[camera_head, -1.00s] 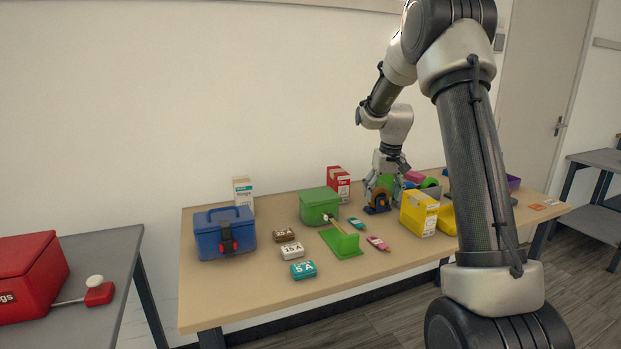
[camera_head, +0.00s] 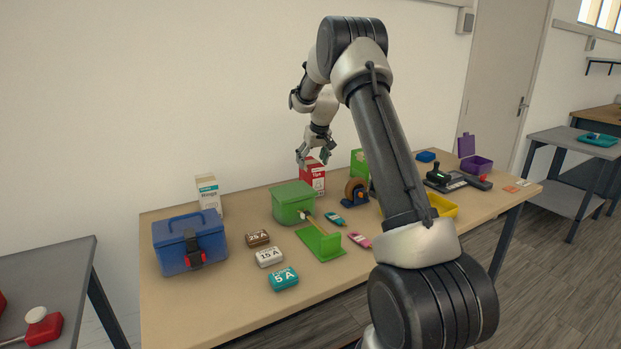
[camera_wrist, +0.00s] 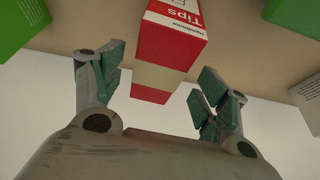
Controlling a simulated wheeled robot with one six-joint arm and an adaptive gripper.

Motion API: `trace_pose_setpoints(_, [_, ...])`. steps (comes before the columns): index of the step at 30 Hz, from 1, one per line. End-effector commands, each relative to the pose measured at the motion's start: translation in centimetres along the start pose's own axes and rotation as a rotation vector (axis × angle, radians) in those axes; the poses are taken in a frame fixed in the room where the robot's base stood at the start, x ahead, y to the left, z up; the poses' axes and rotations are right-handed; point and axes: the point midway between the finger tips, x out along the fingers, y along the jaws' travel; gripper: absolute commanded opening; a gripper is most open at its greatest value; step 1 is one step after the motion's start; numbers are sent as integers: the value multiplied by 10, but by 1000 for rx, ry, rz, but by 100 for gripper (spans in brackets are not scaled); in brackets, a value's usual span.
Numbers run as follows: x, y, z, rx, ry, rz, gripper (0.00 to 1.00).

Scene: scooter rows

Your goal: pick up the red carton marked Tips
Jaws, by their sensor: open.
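The red carton marked Tips (camera_head: 313,176) stands upright at the back of the wooden table, with a white label on its front. My gripper (camera_head: 314,158) is open above it, near its top, with the fingers pointing down. In the wrist view the carton (camera_wrist: 170,40) lies ahead of the two spread fingers of my gripper (camera_wrist: 158,90), roughly between them. Its text appears upside down there. I see no contact between the fingers and the carton.
A green box (camera_head: 293,203) stands just left of the carton, and a brown tape roll on a blue holder (camera_head: 356,192) to its right. A white Rings carton (camera_head: 208,193) and a blue case (camera_head: 190,242) stand further left. My arm hides some of the right side.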

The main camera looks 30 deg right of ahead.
Motion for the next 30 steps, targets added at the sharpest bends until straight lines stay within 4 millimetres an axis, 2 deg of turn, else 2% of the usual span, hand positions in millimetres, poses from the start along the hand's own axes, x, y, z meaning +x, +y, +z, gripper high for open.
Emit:
trace_pose_setpoints(3, [22,1,1,0,-3,-1,74])
trace_pose_setpoints(7, [34,1,0,0,-2,0,74])
trace_pose_setpoints(30, [38,1,2,1,-1,0,74])
